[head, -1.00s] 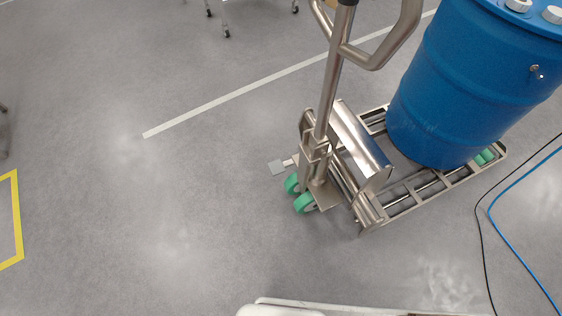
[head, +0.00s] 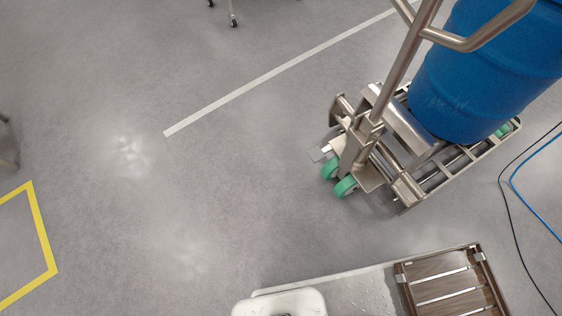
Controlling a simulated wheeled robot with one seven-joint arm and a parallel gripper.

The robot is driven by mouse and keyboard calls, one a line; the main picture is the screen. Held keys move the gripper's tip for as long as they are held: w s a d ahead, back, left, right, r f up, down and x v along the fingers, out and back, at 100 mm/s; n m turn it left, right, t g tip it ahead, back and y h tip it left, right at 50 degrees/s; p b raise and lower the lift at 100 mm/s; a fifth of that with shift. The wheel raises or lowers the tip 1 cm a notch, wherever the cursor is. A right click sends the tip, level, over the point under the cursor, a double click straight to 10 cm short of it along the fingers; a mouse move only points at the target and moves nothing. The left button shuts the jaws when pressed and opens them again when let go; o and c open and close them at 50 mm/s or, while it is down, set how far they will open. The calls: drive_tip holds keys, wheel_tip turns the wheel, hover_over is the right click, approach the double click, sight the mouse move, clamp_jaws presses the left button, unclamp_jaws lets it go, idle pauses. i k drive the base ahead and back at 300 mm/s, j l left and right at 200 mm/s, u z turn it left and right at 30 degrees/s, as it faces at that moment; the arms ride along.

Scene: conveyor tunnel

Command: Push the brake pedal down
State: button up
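The brake pedal (head: 318,153) is a small flat grey plate. It sticks out to the left of the pallet truck (head: 410,187), low, just above the green wheels (head: 338,177). From this high angle I cannot tell whether it is up or down. The truck is bare metal with a steel handle (head: 405,50) rising toward the top of the picture. My gripper is not in view, and nothing is seen touching the pedal.
A blue drum (head: 480,75) stands on the truck's forks. Black and blue cables (head: 512,190) lie on the floor at right. A wooden slatted piece (head: 452,283) sits on a pale platform at the bottom. The floor left of the pedal is clear, with a white line and yellow marking (head: 42,225).

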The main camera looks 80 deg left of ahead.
sight(316, 153)
drive_tip(key=k+j+u, duration=0.15)
drive_tip(key=u, duration=0.25)
drive_tip(key=k+j+u, duration=0.1)
drive_tip(key=u, duration=0.35)
drive_tip(key=j+u, duration=0.25)
drive_tip(key=u, duration=0.15)
drive_tip(key=k+j+u, duration=0.1)
drive_tip(key=j+u, duration=0.15)
drive_tip(key=u, duration=0.15)
drive_tip(key=j+u, duration=0.75)
